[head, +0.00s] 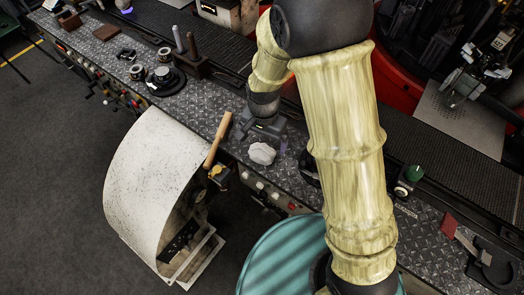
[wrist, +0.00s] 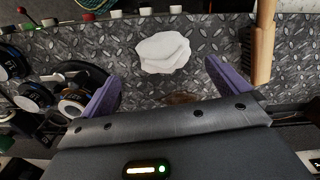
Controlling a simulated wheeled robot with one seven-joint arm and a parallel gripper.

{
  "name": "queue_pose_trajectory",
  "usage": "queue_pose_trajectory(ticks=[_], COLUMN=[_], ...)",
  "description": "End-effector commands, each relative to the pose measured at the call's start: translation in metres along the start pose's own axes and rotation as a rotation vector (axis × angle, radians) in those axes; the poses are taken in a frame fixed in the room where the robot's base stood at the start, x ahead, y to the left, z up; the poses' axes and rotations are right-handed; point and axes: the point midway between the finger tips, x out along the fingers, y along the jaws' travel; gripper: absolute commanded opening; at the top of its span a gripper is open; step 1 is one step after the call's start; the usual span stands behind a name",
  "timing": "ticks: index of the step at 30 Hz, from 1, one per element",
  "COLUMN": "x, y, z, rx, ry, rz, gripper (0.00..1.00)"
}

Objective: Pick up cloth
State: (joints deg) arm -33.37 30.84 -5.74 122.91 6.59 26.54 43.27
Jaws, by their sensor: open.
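A white crumpled cloth (head: 262,153) lies on the dark diamond-plate metal ledge, just below my gripper in the head view. In the wrist view the cloth (wrist: 162,52) lies flat-looking and pale, beyond the fingertips and roughly between them. My gripper (head: 268,134) is open and empty, above the ledge close to the cloth. Its two purple fingers stand wide apart in the wrist view (wrist: 162,82). I cannot tell the exact height of the fingers over the cloth.
A wooden handle (head: 217,140) lies left of the cloth, jutting over the ledge's front edge. Dark round parts (head: 166,80) sit farther left. A green knob (head: 413,173) is at the right. Levers and buttons line the ledge's front. A white curved cover (head: 150,180) stands below.

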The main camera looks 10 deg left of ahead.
Motion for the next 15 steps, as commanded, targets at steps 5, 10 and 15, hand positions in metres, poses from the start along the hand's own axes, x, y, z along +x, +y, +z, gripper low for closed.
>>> queue_pose_trajectory(ticks=[5, 10, 15], x=[0.008, 0.0077, 0.0117], y=[0.0002, 0.0002, -0.0004], z=[0.0001, 0.0, -0.0002], rx=[0.0, 0.0, 0.0], ry=[0.0, 0.0, -0.001], rz=[0.0, 0.0, 0.002], gripper=[1.0, 1.0, 1.0])
